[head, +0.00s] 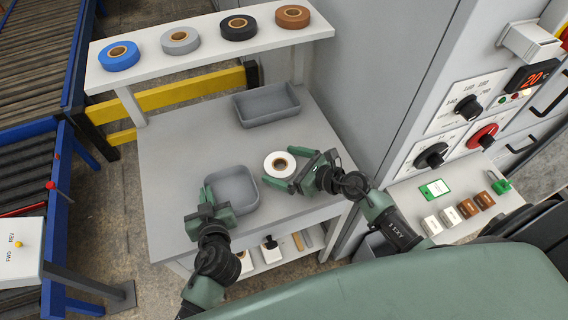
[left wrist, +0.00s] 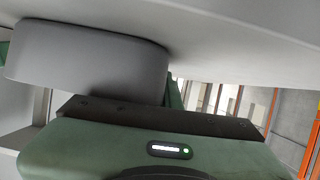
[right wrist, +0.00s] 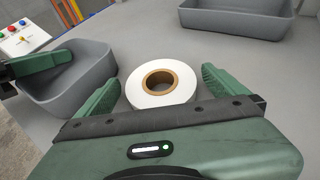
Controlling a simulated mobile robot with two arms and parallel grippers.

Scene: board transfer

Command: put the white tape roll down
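The white tape roll (head: 280,165) has a brown core and lies flat on the grey table, right of the near grey bin (head: 236,186). My right gripper (head: 290,169) is open around the roll. In the right wrist view the roll (right wrist: 161,84) sits between the spread fingers (right wrist: 160,88), with a gap on each side. My left gripper (head: 208,203) is at the left rim of the near bin. In the left wrist view the bin's grey wall (left wrist: 90,60) hides the fingers, so its opening cannot be told.
A second grey bin (head: 266,117) stands at the back of the table (head: 180,150). A raised shelf (head: 215,55) holds blue, grey, black and brown rolls. A cabinet with knobs (head: 400,60) borders the right side. Table around the white roll is clear toward the back.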

